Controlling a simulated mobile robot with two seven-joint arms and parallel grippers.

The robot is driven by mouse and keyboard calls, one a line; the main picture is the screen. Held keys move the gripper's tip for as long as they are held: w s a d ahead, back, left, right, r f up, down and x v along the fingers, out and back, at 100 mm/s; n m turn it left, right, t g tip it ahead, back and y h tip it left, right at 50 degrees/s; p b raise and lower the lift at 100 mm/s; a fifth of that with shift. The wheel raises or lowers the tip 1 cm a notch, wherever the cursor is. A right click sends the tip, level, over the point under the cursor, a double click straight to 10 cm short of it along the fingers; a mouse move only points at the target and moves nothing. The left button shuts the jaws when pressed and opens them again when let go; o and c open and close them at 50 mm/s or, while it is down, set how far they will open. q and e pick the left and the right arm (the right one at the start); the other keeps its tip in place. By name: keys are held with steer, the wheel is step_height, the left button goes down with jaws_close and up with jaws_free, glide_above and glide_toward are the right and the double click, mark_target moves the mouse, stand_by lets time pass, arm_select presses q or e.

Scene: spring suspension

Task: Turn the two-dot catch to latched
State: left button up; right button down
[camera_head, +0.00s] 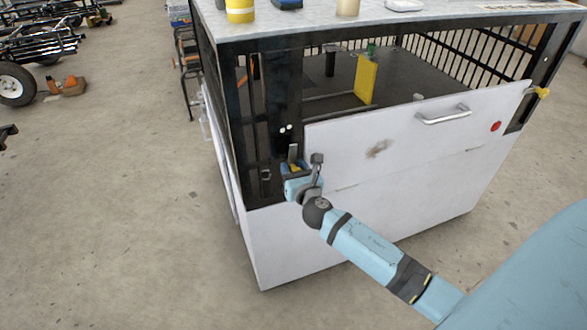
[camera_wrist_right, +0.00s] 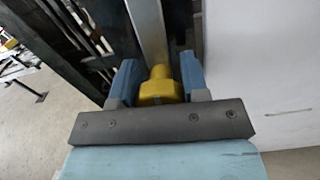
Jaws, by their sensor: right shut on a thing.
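Two white dots (camera_head: 286,129) mark the dark frame post at the left end of the white front panel (camera_head: 400,145). Just below them is the two-dot catch, a grey metal bar (camera_head: 293,152) that stands about upright. In the right wrist view the bar (camera_wrist_right: 150,35) runs up from a yellow knob (camera_wrist_right: 160,88). My right gripper (camera_head: 295,168) is shut on this knob, with one blue finger on each side of it. The gripper hides the catch's lower part. My left gripper is not in view.
A second yellow catch (camera_head: 541,92) is at the panel's right end, near a red dot (camera_head: 496,126). A metal handle (camera_head: 444,115) sticks out from the panel. Inside the cage stands a yellow plate (camera_head: 366,79). Open floor lies left of the cage.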

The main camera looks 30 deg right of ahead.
steer(key=m, duration=0.4)
steer(key=shift+d+f, duration=0.1)
steer(key=m+b, duration=0.1)
steer(key=m, duration=0.3)
steer(key=shift+m, duration=0.4)
steer(key=m, duration=0.4)
steer(key=shift+d+f+m, duration=0.1)
steer(key=shift+m, duration=2)
steer(key=c, duration=0.6)
jaws_free()
steer(key=shift+s, duration=0.15)
